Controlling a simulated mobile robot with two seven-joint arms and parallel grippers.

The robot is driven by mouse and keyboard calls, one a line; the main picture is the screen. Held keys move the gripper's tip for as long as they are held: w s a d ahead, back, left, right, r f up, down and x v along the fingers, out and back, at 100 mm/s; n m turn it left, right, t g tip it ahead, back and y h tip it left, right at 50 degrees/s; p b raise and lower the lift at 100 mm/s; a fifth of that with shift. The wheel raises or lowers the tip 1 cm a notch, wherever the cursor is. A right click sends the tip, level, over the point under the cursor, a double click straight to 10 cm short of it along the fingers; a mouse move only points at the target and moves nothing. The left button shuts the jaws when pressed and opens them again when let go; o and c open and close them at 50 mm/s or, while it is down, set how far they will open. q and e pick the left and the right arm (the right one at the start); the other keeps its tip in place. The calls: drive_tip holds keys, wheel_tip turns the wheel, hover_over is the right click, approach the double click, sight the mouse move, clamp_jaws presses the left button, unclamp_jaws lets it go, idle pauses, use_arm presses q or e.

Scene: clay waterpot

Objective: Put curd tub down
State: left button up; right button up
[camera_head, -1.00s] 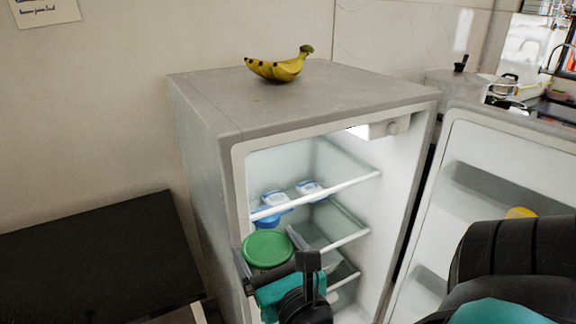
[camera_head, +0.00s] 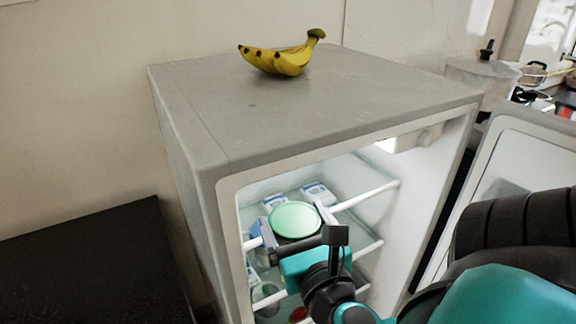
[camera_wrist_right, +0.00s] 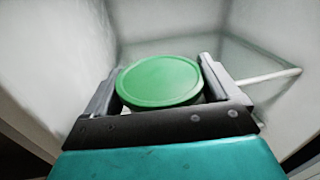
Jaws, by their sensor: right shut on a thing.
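The curd tub (camera_head: 295,220) shows as a round tub with a green lid. It is inside the open fridge, at the level of the upper shelf. My right gripper (camera_head: 294,226) is shut on it, with one finger on each side. In the right wrist view the green lid (camera_wrist_right: 159,82) sits upright between the two fingers of my right gripper (camera_wrist_right: 160,88). The tub's base is hidden, so I cannot tell whether it touches the shelf. My left gripper is not in view.
The fridge (camera_head: 185,160) stands with its door (camera_head: 508,150) open to the right. Blue-and-white packages (camera_head: 318,194) stand behind the tub on the upper shelf. Bananas (camera_head: 283,58) lie on the fridge top. A dark table (camera_head: 95,265) is at the left.

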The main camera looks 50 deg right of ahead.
drive_tip(key=shift+w+d, duration=0.2)
drive_tip(key=shift+w, duration=0.05)
drive_tip(key=b+x, duration=0.7)
drive_tip(key=x, duration=0.1)
drive_tip(key=shift+w+f, duration=0.15)
drive_tip(key=shift+f, duration=0.15)
drive_tip(key=w+d+f, duration=0.1)
drive_tip(key=w, duration=0.1)
drive_tip(key=w+d, duration=0.2)
drive_tip(key=w, duration=0.1)
drive_tip(key=w+d+f+b, duration=0.1)
drive_tip(key=w, duration=0.2)
drive_tip(key=shift+d+f, duration=0.25)
drive_tip(key=shift+f, duration=0.25)
drive_tip(key=shift+f, duration=0.1)
drive_tip(key=o, duration=1.2)
